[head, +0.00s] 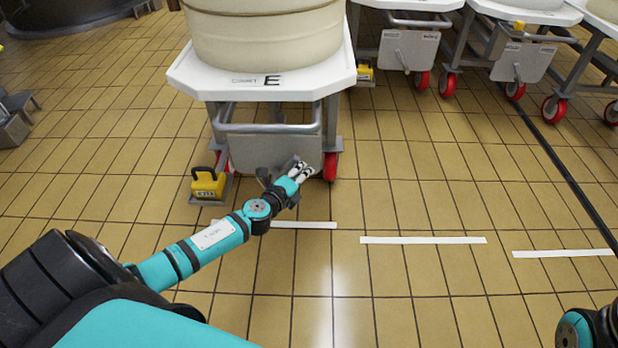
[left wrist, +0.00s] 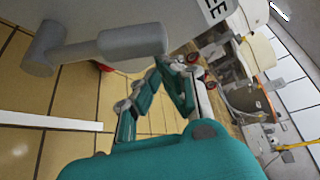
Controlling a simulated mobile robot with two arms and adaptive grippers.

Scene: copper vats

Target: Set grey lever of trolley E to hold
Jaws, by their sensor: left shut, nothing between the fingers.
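Trolley E (head: 200,84) stands ahead, with a white top marked E and a grey panel (head: 250,150) below it. My left gripper (head: 301,169) is shut and empty, with its light fingertips in front of the panel's lower right part. A small grey lever (head: 263,174) shows just left of the gripper, partly hidden by it. In the left wrist view a grey lever-like part with a thick rounded bar (left wrist: 130,42) stands out in front of the panel. I cannot tell whether the gripper touches it. My right gripper is out of view.
A yellow block with a black handle (head: 207,184) sits at the trolley's left front foot. Red wheels (head: 330,167) are at the trolley's base. Other trolleys (head: 408,48) stand at the back right. White floor strips (head: 423,240) lie in front; the tiled floor at right is clear.

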